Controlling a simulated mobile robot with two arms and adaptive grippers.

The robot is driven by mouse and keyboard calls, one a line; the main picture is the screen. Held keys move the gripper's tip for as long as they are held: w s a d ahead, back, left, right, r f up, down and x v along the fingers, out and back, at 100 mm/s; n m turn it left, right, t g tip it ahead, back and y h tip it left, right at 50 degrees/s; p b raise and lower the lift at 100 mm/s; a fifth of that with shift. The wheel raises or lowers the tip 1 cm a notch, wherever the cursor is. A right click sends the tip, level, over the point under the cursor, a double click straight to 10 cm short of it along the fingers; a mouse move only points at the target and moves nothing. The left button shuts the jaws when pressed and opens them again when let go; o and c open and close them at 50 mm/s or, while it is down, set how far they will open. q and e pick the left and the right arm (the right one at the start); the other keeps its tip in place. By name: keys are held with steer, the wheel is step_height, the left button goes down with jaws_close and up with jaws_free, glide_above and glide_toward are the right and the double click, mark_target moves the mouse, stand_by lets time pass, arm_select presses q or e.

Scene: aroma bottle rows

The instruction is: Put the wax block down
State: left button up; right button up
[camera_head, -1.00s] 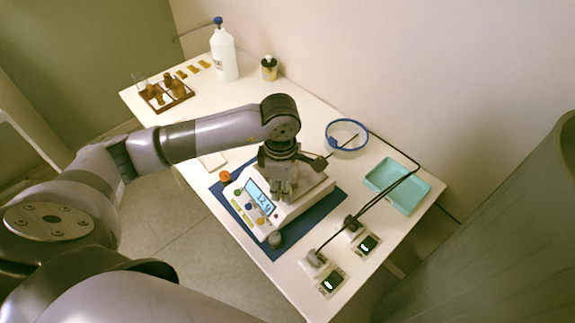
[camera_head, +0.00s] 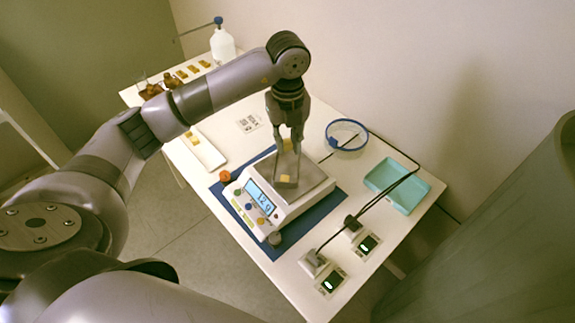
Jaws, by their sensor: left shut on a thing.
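My left gripper (camera_head: 287,150) points down over the silver pan of the white scale (camera_head: 288,211). It is shut on a thin grey holder (camera_head: 297,165) that reaches down below the fingertips. The wax block (camera_head: 286,178), small and pale yellow, shows at the lower end of this holder, low over the pan. I cannot tell whether the block touches the pan. The scale's lit blue display (camera_head: 260,197) shows digits like 12.9. My right gripper is not in view.
The scale stands on a blue mat (camera_head: 262,246). A white tray (camera_head: 207,153) with a yellow piece lies left of it. Cabled devices (camera_head: 329,281) stand in front. Brown bottles (camera_head: 151,91) stand at the back left.

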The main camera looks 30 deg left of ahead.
arm_select(q)
steer(key=w+a+r+n, duration=0.1)
steer(key=w+r+n, duration=0.35)
steer(key=n, duration=1.35)
glide_above(290, 170)
step_height(290, 170, down, 12)
steer(key=shift+f, duration=0.1)
step_height(290, 170, down, 5)
steer(key=shift+r+p, duration=0.1)
steer(key=shift+p, duration=0.35)
steer(key=shift+f, duration=0.2)
